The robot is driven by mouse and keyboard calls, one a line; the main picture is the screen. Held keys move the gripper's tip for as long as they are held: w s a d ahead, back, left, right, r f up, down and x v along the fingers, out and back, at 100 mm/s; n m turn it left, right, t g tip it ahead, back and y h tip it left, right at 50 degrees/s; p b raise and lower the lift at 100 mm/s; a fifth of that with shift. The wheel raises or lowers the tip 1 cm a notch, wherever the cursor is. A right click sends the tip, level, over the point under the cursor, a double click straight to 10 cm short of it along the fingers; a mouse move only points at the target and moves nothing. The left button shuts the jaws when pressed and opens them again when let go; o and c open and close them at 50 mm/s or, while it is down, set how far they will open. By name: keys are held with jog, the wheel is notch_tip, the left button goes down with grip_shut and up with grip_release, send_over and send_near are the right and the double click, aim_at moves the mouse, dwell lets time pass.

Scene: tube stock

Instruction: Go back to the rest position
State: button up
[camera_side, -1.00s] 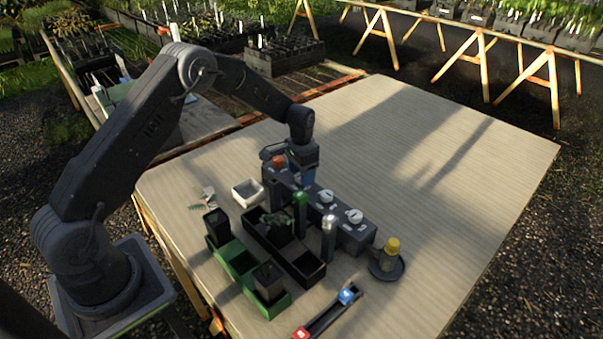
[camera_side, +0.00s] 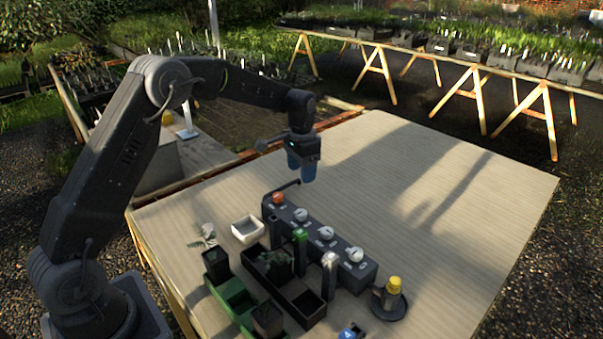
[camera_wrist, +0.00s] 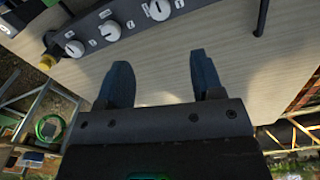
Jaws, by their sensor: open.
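My gripper (camera_side: 302,170) hangs above the table (camera_side: 440,210), behind the far end of a dark control box with several white knobs and an orange button (camera_side: 277,198). Its two blue fingers are apart with nothing between them, as the wrist view (camera_wrist: 160,85) also shows. In the wrist view the control box (camera_wrist: 97,32) lies beyond the fingertips, apart from them. The arm is bent, with its forearm raised over the table.
A green tray (camera_side: 235,297), a black tray (camera_side: 308,303), a white dish (camera_side: 247,228) and a yellow-capped bottle (camera_side: 394,285) on a dark round base stand near the box. A dark bent rod (camera_side: 286,186) rises at its far end. The table's right side is clear.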

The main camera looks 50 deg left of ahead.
jog(key=s+d+r+n+t, duration=0.1)
jog(key=s+d+r, duration=0.2)
jog(key=s+r, duration=0.4)
jog(key=s+d+r+t, duration=0.2)
jog(key=s+d+r, duration=0.2)
jog(key=s+r, duration=0.35)
jog(key=s+d+n+t, duration=0.1)
jog(key=s+d, duration=0.3)
jog(key=s, duration=1.3)
jog(key=shift+s+f+t, duration=0.4)
jog(key=shift+f+t, duration=0.05)
jog(key=shift+t, duration=0.35)
jog(key=shift+a, duration=0.1)
